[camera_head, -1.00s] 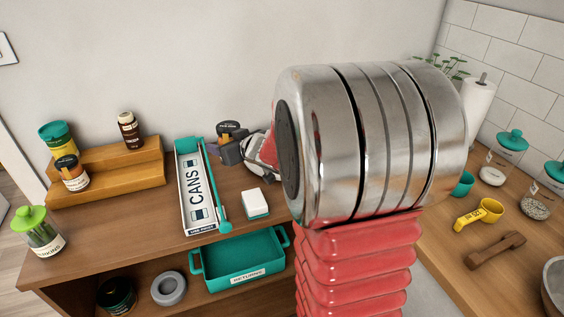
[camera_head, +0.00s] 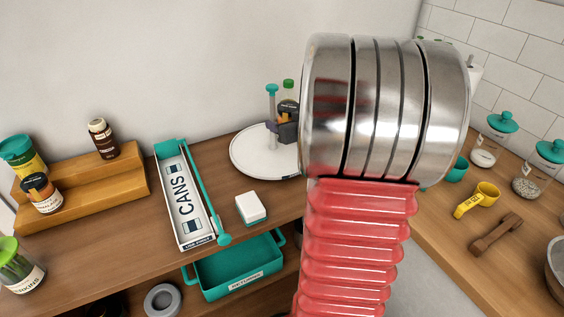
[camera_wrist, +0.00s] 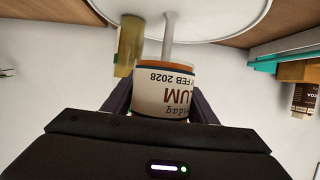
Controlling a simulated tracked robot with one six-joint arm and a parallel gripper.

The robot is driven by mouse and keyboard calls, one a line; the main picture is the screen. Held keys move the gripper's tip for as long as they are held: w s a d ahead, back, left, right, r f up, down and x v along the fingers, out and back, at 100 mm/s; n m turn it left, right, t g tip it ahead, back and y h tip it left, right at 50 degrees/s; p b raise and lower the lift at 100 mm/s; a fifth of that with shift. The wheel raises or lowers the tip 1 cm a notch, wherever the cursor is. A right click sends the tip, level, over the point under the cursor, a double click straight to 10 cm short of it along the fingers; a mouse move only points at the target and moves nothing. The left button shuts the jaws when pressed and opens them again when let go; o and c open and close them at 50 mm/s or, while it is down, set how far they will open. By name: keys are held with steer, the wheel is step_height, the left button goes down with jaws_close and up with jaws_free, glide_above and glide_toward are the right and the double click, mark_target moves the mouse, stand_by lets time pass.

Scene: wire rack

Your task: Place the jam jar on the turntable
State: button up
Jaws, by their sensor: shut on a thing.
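The jam jar (camera_wrist: 163,88) fills the middle of the wrist view, upside down in the picture, with a white label reading plum and an orange band. My gripper (camera_wrist: 160,104) is shut on it, one dark finger on each side. In the head view the jar (camera_head: 289,108) shows a dark top above my gripper (camera_head: 287,131), partly hidden by my arm. The white round turntable (camera_head: 257,160) is below and behind; its right part is hidden. It also shows at the top of the wrist view (camera_wrist: 225,22). I cannot tell whether the jar touches it.
A teal-topped post (camera_head: 271,105) rises from the turntable, and a green-capped bottle (camera_head: 288,86) is beside it. The cans tray (camera_head: 186,200), a white box (camera_head: 251,208) and a wooden step rack (camera_head: 125,185) are left. A teal returns bin (camera_head: 240,268) is below.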

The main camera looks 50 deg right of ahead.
mark_target(275, 145)
steer(key=shift+w+a, duration=0.2)
steer(key=shift+f, duration=3.1)
steer(key=shift+f, duration=0.1)
steer(key=shift+f, duration=1.75)
steer(key=o, duration=1.5)
steer(key=shift+f, duration=0.15)
steer(key=shift+c, duration=0.2)
